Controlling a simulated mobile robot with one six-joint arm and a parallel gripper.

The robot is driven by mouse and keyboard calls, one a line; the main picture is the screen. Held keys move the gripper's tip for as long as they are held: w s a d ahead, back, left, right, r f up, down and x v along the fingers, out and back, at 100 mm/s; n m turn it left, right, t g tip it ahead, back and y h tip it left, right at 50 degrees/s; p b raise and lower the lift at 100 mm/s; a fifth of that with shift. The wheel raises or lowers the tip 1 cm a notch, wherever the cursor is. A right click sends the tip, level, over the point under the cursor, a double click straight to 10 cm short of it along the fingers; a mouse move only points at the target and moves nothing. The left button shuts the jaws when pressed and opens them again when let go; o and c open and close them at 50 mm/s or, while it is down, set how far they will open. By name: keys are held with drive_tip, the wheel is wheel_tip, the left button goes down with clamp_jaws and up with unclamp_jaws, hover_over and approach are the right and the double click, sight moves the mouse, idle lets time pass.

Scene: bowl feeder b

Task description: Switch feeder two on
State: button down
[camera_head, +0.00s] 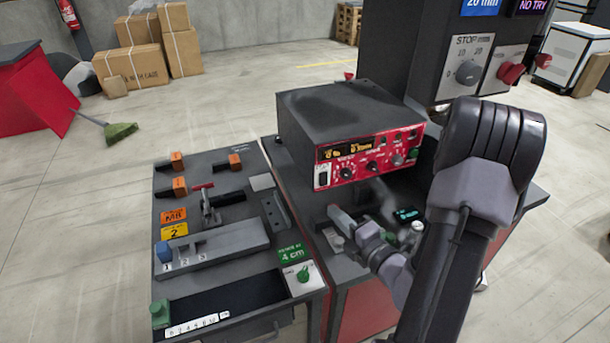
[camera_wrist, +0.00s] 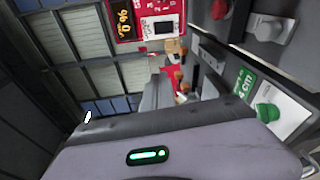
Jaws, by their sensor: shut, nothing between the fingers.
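A dark box with a red front panel (camera_head: 368,160) stands on the right bench. Its panel carries a lit amber display (camera_head: 345,150), several knobs and a dark rocker switch on a white plate (camera_head: 323,176) at its left end. I cannot read a feeder number on it. In the wrist view the red panel (camera_wrist: 123,22) and the white switch plate (camera_wrist: 162,27) show sideways at the top. My gripper (camera_head: 340,217) is shut and empty, low in front of the panel and apart from it. The rocker's position is too small to tell.
The left bench holds a slider with a blue knob (camera_head: 163,252), marked 1, 2, 3, a green knob (camera_head: 303,273) under a "4 cm" label, and several orange-handled levers. A dark cabinet with a STOP dial (camera_head: 468,72) stands behind right.

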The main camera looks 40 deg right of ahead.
drive_tip(key=d+f+m+h, duration=0.1)
drive_tip(key=s+d+m+h, duration=0.1)
drive_tip(key=s+d+f+m, duration=0.1)
drive_tip(key=shift+d+f+g+h, duration=0.3)
drive_tip(key=shift+d+h, duration=0.1)
drive_tip(key=b, duration=0.6)
approach(325, 184)
drive_tip(key=x, duration=0.5)
drive_tip(key=shift+w+f, duration=0.1)
drive_tip(key=shift+w, duration=0.25)
drive_tip(key=shift+w+d, duration=0.15)
drive_tip(key=shift+w, duration=0.4)
drive_tip(key=shift+w, duration=0.15)
drive_tip(key=shift+d, duration=0.1)
